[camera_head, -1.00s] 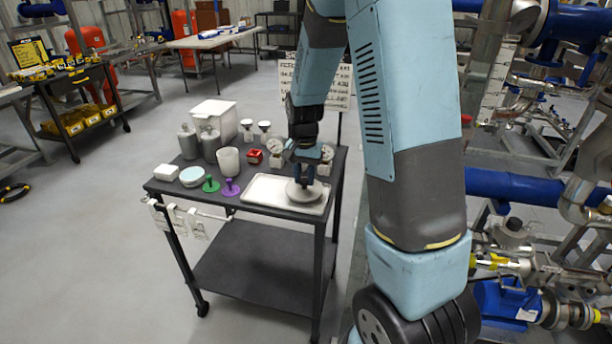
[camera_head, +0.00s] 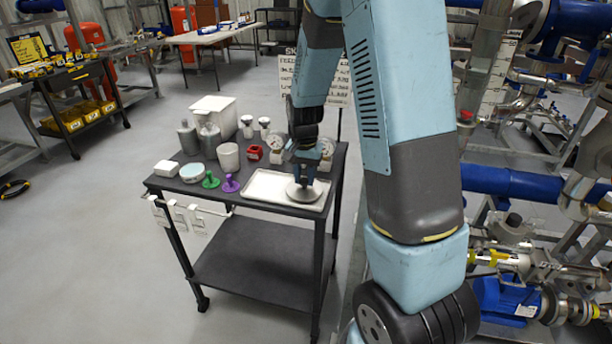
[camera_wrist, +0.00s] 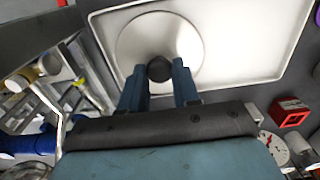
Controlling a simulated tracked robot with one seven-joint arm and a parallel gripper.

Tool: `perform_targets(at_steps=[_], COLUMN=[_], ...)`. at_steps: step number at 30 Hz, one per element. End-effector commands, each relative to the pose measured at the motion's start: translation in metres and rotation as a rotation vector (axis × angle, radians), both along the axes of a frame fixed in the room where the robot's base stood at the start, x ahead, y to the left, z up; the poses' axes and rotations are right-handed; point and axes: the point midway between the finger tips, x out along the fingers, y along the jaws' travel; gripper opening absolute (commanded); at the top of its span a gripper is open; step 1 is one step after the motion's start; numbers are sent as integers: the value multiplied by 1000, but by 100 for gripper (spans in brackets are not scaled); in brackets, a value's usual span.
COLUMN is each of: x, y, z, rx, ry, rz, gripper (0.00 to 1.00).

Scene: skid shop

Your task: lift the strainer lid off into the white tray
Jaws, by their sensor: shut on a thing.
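The strainer lid is a round, pale grey disc (camera_head: 305,193) with a dark knob. My gripper (camera_head: 304,172) points down and is shut on the knob. In the wrist view, the knob sits between the fingertips (camera_wrist: 160,75) and the lid's disc (camera_wrist: 160,35) spreads beyond them. The white tray (camera_head: 258,192) is a shallow rectangle on the dark cart top; the lid is over its right end, inside the rim. The tray also shows in the wrist view (camera_wrist: 265,50). I cannot tell whether the lid touches the tray floor.
The dark cart (camera_head: 240,212) also holds a white bin (camera_head: 213,110), grey bottles, a white cup (camera_head: 229,157), green (camera_head: 211,181) and purple (camera_head: 230,184) pieces, a red block (camera_head: 252,153) and gauges (camera_head: 274,143). Pipes and a blue pump (camera_head: 508,300) stand at right.

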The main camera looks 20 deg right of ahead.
Motion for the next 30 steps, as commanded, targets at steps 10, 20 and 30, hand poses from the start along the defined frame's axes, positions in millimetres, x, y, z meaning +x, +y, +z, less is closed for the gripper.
perform_targets(at_steps=[10, 20, 30], x=[0, 0, 0], y=[0, 0, 0], z=[-2, -2, -2], rx=[0, 0, 0], ry=[0, 0, 0], rz=[0, -1, -1], gripper=[14, 45, 61])
